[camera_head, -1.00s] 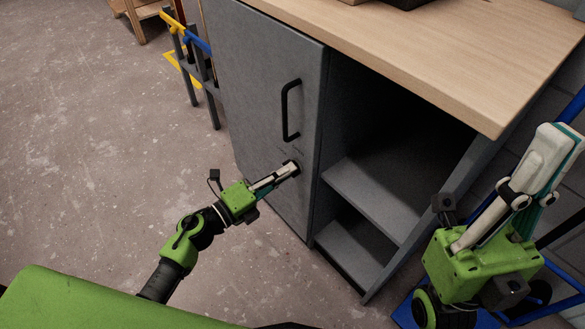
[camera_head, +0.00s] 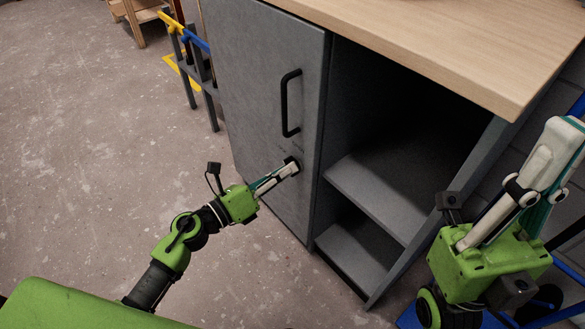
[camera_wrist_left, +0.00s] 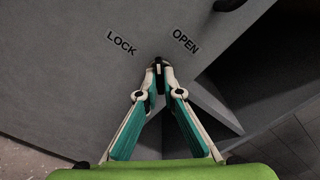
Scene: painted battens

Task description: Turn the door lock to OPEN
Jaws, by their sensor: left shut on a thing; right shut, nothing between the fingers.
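The door lock (camera_wrist_left: 158,61) is a small dark knob on the grey cabinet door (camera_head: 262,90), below the black handle. My left gripper (camera_head: 293,166) reaches the door from the left and is shut on the lock; it also shows in the left wrist view (camera_wrist_left: 158,70). In that view the word LOCK (camera_wrist_left: 121,43) is printed up and left of the knob, and OPEN (camera_wrist_left: 186,41) up and right. The fingertips cover most of the knob, so its pointing direction is hard to tell. My right gripper (camera_head: 567,135) is shut and empty, raised at the right.
The black door handle (camera_head: 290,103) stands out above the lock. Open grey shelves (camera_head: 375,195) lie right of the door, under a wooden worktop (camera_head: 440,45). A rack with yellow and blue parts (camera_head: 190,50) stands behind left. The floor at left is clear.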

